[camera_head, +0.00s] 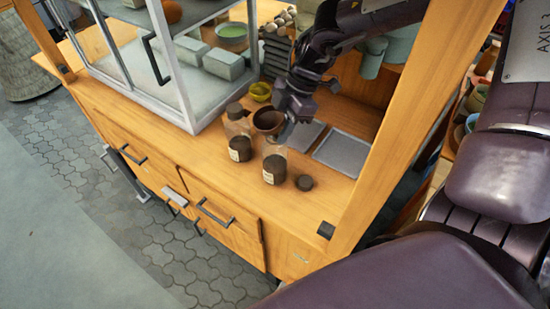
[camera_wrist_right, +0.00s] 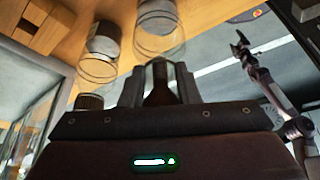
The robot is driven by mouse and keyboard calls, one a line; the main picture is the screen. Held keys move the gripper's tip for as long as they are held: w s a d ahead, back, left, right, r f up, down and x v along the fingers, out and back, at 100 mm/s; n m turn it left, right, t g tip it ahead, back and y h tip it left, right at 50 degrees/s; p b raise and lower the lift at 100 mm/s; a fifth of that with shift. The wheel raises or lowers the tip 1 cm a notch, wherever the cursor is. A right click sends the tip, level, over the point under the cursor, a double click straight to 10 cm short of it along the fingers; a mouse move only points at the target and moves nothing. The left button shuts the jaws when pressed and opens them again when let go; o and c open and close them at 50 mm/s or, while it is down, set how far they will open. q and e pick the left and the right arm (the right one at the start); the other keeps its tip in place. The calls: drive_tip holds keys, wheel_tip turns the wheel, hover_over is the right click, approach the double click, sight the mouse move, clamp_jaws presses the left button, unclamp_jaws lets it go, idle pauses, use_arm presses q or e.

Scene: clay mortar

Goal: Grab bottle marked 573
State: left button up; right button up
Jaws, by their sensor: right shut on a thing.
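The labels are too small to read. Both bottles show in the wrist view, left (camera_wrist_right: 102,48) and right (camera_wrist_right: 158,30).
A loose dark lid (camera_head: 304,183) lies right of the right bottle. Grey trays (camera_head: 343,153) lie behind it. A yellow-green bowl (camera_head: 260,91) stands behind the bottles. A framed glass cabinet (camera_head: 187,105) is at the left, and a wooden post (camera_head: 392,150) is at the right.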

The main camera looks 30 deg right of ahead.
clamp_jaws()
